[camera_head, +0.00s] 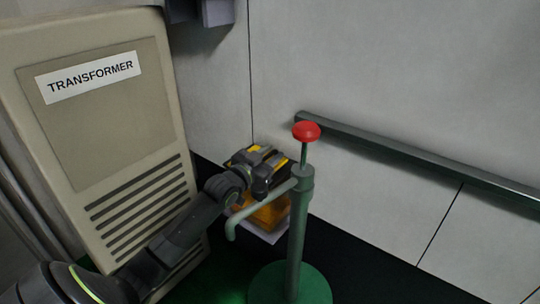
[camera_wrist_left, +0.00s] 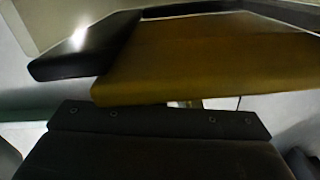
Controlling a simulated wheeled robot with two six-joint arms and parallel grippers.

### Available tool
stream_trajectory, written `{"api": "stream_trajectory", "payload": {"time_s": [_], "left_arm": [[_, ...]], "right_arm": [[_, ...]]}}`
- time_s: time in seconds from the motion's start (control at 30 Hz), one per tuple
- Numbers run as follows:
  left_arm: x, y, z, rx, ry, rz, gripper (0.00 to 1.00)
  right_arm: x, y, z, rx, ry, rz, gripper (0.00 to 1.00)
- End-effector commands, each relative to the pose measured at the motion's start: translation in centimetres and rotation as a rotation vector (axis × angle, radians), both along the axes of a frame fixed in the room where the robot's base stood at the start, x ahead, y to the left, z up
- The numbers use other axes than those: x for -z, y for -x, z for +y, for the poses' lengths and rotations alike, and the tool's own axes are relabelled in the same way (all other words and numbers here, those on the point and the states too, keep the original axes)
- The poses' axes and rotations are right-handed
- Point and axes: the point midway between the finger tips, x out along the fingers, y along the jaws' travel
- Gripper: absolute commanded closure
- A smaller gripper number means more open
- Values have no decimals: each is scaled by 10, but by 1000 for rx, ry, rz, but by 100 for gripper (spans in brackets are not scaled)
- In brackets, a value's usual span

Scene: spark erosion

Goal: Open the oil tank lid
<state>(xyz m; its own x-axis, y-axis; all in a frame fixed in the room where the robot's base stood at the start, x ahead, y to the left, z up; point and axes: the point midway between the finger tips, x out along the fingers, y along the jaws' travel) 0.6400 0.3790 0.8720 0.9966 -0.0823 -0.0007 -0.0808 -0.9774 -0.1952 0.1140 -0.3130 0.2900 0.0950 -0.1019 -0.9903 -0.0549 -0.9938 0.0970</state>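The oil tank (camera_head: 268,213) appears as a small amber-orange box with a pale lower rim, partly hidden behind a green stand. A yellow-and-dark striped piece, which looks like its lid (camera_head: 258,150), shows just above it. My left gripper (camera_head: 266,178) is at the front of this striped piece; I cannot tell whether they touch. In the left wrist view a yellow and black panel, likely the lid (camera_wrist_left: 210,62), fills the upper part, close to my dark gripper body. The fingertips are not clear, so its opening is hidden. My right gripper is not in view.
A green stand (camera_head: 297,235) with a red knob (camera_head: 306,131) and a curved spout rises close to the right of my left gripper. A beige transformer cabinet (camera_head: 120,150) stands at left. A pale wall with a dark rail (camera_head: 420,158) is behind.

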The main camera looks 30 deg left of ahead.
Motion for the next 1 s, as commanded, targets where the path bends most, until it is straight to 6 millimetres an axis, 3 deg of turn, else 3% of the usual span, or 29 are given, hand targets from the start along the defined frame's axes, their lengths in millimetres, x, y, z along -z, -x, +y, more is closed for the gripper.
{"api": "stream_trajectory", "payload": {"time_s": [0.03,0.2,0.67,1.0], "left_arm": [[0,0,0,0,0,0,78],[0,0,0,0,0,0,100],[-4,0,2,0,20,3,100],[-29,-1,13,-2,204,16,100]], "right_arm": [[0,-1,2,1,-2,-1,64],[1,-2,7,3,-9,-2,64],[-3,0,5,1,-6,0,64],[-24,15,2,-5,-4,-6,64]]}}
